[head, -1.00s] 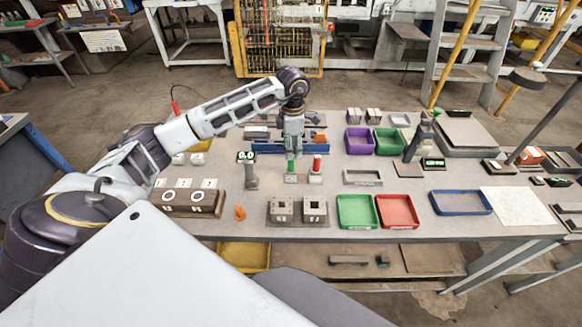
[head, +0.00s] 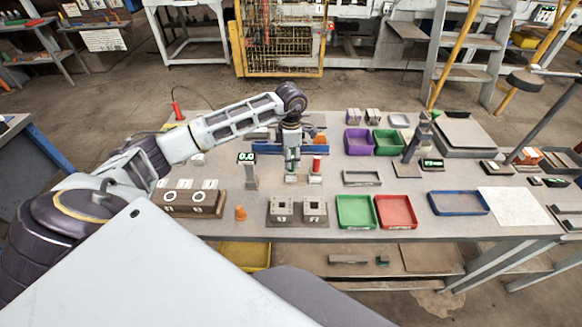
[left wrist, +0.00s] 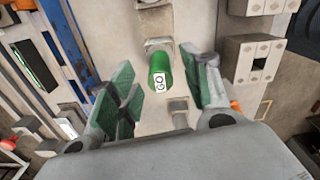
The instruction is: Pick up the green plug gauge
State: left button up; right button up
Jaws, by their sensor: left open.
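The green plug gauge (left wrist: 160,69) shows in the left wrist view as a green cylinder with a white label reading GO. My left gripper (left wrist: 166,92) is open, with one green-padded finger on each side of the gauge. Gaps show between the gauge and both fingers, so they look apart from it. In the head view my left gripper (head: 292,160) points down over the gauge's spot and largely hides it. A red-topped gauge (head: 317,164) stands just to the right on its own block. My right gripper is not in view.
A blue rack (head: 262,147) lies behind and left of the gripper. A display post (head: 250,172) stands to the left. Green (head: 356,212) and red (head: 396,212) trays lie front right. A grey frame (head: 362,179) lies to the right.

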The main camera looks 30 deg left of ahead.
pick_arm(q)
jog(key=shift+f, duration=0.85)
grip_shut()
